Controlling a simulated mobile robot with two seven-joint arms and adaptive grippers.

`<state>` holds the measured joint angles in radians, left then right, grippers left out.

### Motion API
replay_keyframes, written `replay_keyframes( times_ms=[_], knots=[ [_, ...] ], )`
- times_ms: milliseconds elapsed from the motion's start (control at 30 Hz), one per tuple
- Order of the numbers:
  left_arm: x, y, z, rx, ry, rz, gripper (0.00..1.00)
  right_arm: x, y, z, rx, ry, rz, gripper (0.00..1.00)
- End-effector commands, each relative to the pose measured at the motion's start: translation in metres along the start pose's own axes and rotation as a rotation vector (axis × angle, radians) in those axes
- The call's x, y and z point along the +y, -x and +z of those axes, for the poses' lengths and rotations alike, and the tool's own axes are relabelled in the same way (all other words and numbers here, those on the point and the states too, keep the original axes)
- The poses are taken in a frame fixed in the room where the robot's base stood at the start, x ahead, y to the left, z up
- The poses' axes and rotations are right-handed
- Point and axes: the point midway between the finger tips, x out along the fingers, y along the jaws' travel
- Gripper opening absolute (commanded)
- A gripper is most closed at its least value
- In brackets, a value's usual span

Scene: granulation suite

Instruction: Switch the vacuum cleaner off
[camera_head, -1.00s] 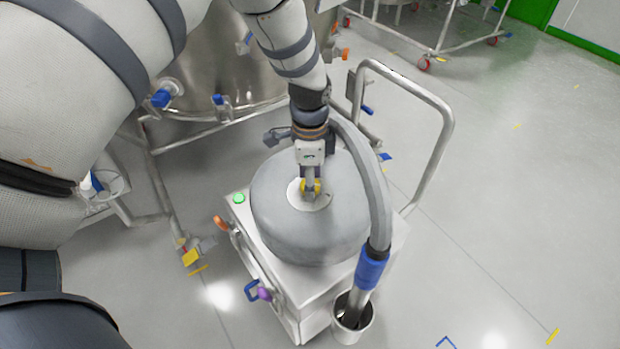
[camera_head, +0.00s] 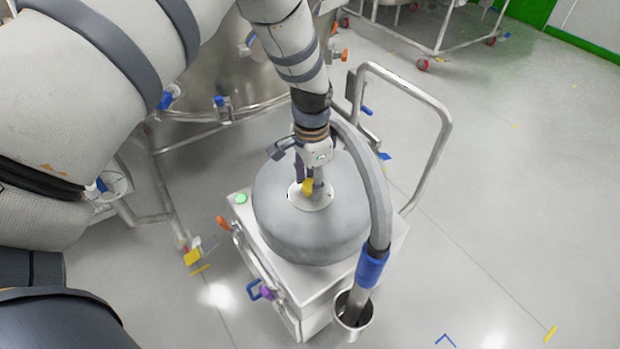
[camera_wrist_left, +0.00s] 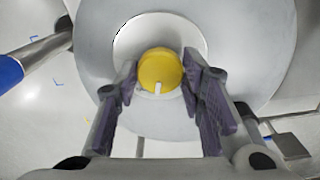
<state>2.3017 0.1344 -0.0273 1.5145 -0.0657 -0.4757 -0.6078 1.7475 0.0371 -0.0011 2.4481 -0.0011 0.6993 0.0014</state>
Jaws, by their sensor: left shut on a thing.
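The vacuum cleaner has a round grey top (camera_head: 290,235) on a steel cart body. A yellow rotary knob (camera_head: 307,187) sits on a pale disc (camera_head: 322,202) in the middle of that top. In the left wrist view the knob (camera_wrist_left: 160,70) has a white mark at its lower edge. My left gripper (camera_head: 311,185) comes down from above and is shut on the knob; its fingers lie on either side of it. A green round light or button (camera_head: 240,198) shows on the cart's left corner. My right gripper is not in view.
A grey hose (camera_head: 375,190) with a blue cuff (camera_head: 371,268) runs down to a steel cup (camera_head: 353,312) at the cart's front. A tall push handle (camera_head: 445,130) stands behind right. A steel vessel (camera_head: 225,75) is behind. The floor at right is open.

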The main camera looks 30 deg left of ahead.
Motion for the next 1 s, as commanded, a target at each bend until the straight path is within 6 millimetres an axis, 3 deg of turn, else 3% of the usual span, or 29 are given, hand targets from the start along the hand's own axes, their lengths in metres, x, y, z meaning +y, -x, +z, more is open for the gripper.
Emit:
replay_keyframes(
  times_ms=[1000],
  knots=[
    [0.0001,0.0,0.0,0.0,0.92,-0.001,0.08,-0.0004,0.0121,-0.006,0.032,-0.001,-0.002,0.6]
  ],
)
